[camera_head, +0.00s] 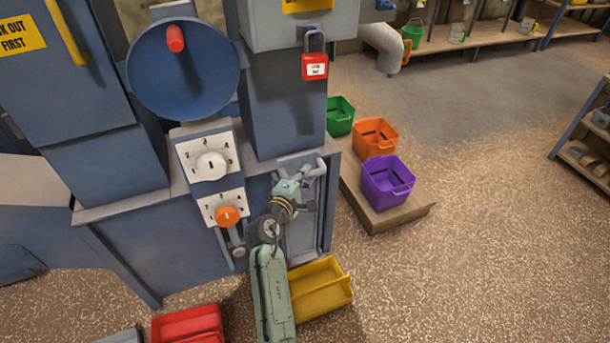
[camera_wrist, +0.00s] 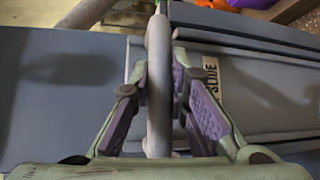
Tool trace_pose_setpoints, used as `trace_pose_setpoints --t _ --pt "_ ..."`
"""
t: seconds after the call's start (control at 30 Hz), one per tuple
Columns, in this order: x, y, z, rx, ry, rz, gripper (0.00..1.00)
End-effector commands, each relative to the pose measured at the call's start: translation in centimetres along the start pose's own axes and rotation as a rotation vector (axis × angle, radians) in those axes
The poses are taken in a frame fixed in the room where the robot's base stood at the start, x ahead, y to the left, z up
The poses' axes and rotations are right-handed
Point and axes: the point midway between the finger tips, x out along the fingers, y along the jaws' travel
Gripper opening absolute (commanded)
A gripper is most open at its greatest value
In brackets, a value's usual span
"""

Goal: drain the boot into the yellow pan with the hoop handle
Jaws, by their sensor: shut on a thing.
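The boot (camera_head: 145,250) is the blue-grey lower housing of the elevator. On its right side is a pale grey slide panel (camera_head: 300,232) with a grey bar handle (camera_head: 318,166). My gripper (camera_head: 304,182) is at this handle. In the wrist view the fingers of my gripper (camera_wrist: 160,90) are closed around the upright grey handle bar (camera_wrist: 158,50), in front of a plate reading "SLIDE" (camera_wrist: 217,82). The yellow pan (camera_head: 325,285) lies on the floor below the slide panel, partly hidden by my arm. Its handle shape is too small to tell.
A red pan (camera_head: 187,325) stands on the floor left of my arm. Purple (camera_head: 387,182), orange (camera_head: 376,138) and green (camera_head: 340,115) bins stand at a low wooden platform (camera_head: 400,216). A red padlock (camera_head: 315,66) hangs above. Floor to the right is clear.

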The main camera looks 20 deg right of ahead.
Motion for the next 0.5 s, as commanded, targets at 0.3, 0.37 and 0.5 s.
trace_pose_setpoints --t 0.3,0.37,0.5 --pt "-0.1 0.2 0.0 -0.002 0.0 0.001 0.0" --pt "-0.1 0.7 0.1 -0.003 -0.001 0.001 0.0" --pt "-0.4 2.8 0.5 -0.002 -0.002 0.004 0.0"
